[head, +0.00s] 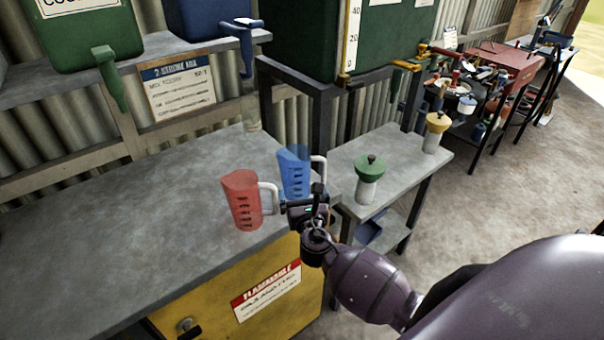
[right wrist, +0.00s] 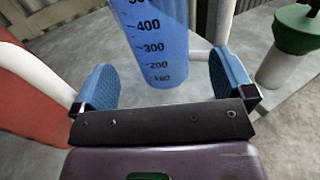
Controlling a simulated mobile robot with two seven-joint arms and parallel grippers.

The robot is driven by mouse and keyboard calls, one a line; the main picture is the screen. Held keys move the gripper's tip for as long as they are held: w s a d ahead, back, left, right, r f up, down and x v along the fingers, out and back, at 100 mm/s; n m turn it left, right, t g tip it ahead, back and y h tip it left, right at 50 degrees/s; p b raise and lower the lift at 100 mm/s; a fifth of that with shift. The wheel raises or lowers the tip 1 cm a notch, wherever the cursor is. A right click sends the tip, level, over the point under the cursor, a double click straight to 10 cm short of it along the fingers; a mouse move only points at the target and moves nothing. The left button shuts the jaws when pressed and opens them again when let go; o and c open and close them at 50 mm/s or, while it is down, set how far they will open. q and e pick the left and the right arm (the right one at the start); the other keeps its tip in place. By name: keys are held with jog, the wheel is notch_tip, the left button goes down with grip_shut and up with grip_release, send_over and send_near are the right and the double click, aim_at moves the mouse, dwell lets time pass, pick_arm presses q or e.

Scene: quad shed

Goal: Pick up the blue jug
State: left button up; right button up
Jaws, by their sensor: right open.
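The blue jug (head: 293,174) stands upright on the grey workbench (head: 130,215) near its right end, with its white handle on the right. Its scale marks show in the right wrist view, where the jug (right wrist: 160,45) fills the top middle. My right gripper (head: 308,200) is at the front of the jug. In the wrist view the blue finger pads of the right gripper (right wrist: 165,85) are spread wide, with the lower jug between or just beyond them; I cannot tell how deep. My left gripper is not in view.
A red jug (head: 242,200) stands close on the left, its white handle towards my right gripper; it also shows in the wrist view (right wrist: 30,105). A green-capped bottle (head: 369,180) stands on the lower side table (head: 405,150) to the right. The bench's left part is clear.

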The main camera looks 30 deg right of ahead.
aim_at(299, 184)
jog(key=shift+x, duration=1.1)
jog(key=x, duration=0.4)
jog(key=shift+a+r, duration=0.1)
jog(key=shift+r, duration=0.1)
jog(key=shift+w+d, duration=0.25)
jog(key=shift+w, duration=0.3)
jog(key=shift+c, duration=0.5)
jog(key=c, duration=0.8)
jog(key=shift+o, duration=0.2)
